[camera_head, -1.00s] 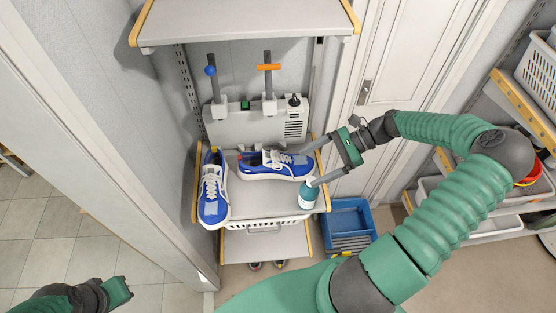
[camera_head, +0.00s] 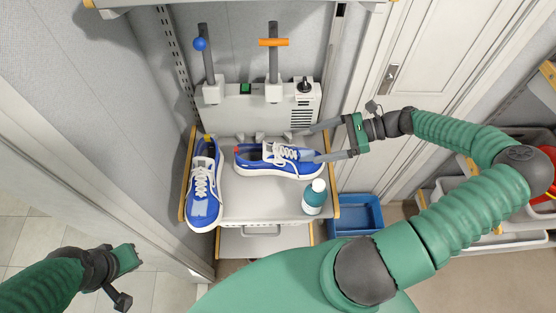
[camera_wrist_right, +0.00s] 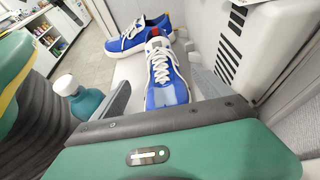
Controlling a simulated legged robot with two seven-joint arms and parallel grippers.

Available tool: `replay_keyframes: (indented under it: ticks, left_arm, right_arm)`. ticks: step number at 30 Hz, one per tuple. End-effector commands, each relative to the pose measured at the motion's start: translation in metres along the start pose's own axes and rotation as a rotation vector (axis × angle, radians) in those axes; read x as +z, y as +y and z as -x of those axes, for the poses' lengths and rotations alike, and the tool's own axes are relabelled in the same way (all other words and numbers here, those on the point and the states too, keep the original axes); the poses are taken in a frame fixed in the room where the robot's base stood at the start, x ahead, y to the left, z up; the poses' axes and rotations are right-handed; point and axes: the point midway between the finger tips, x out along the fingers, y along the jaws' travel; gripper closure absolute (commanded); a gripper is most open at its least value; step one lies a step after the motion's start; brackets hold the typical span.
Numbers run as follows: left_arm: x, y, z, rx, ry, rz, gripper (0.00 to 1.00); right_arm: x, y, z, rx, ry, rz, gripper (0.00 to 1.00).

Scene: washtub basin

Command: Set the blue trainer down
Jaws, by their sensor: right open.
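Two blue trainers with white laces and white soles are on the grey shelf (camera_head: 262,208). One trainer (camera_head: 205,182) lies at the left, its toe toward the front edge. The other trainer (camera_head: 262,166) lies crosswise at the back, its toe to the right. My right gripper (camera_head: 308,145) is open, its fingers on either side of the crosswise trainer's toe end. In the right wrist view the crosswise trainer (camera_wrist_right: 163,75) points toward the gripper and the other trainer (camera_wrist_right: 140,38) is behind it. My left gripper (camera_head: 127,272) is at the lower left, away from the shelf; its fingers are unclear.
A teal bottle with a white cap (camera_head: 314,199) stands at the shelf's front right, close to my right gripper. A grey dryer unit (camera_head: 245,113) with upright posts stands behind the trainers. A blue crate (camera_head: 356,216) is below right. The shelf's front middle is clear.

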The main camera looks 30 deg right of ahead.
Motion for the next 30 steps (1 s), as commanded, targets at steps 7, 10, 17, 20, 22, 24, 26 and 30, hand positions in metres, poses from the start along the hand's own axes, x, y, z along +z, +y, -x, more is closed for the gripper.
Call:
replay_keyframes:
  ticks: [7, 10, 17, 20, 22, 24, 26, 30]
  left_arm:
    - [-0.001, 0.001, 0.005, 0.001, 0.000, -0.002, 1.00]
    - [-0.002, 0.001, 0.006, 0.001, 0.000, -0.002, 1.00]
    - [-0.003, 0.000, 0.014, 0.000, 0.000, -0.001, 1.00]
    - [-0.003, 0.000, 0.014, 0.000, 0.000, -0.001, 1.00]
    - [-0.003, 0.000, 0.014, 0.000, 0.000, -0.001, 1.00]
    - [-0.003, 0.000, 0.014, 0.000, 0.000, -0.001, 1.00]
    - [-0.003, 0.000, 0.014, 0.000, 0.000, -0.001, 1.00]
    - [-0.003, 0.001, 0.014, 0.000, 0.000, -0.001, 1.00]
  right_arm:
    - [0.001, 0.001, -0.054, 0.002, -0.003, 0.001, 0.12]
    - [0.001, 0.002, -0.064, 0.001, -0.001, 0.000, 0.12]
    - [-0.001, 0.009, -0.105, 0.002, 0.000, 0.004, 0.12]
    - [-0.003, 0.007, -0.114, 0.000, 0.001, 0.002, 0.12]
    - [-0.005, 0.006, -0.115, 0.000, 0.001, 0.001, 0.12]
    - [-0.006, 0.006, -0.114, -0.001, 0.001, 0.001, 0.12]
    - [-0.006, 0.005, -0.114, -0.001, 0.001, 0.001, 0.12]
    - [-0.006, 0.006, -0.114, -0.001, 0.001, 0.001, 0.29]
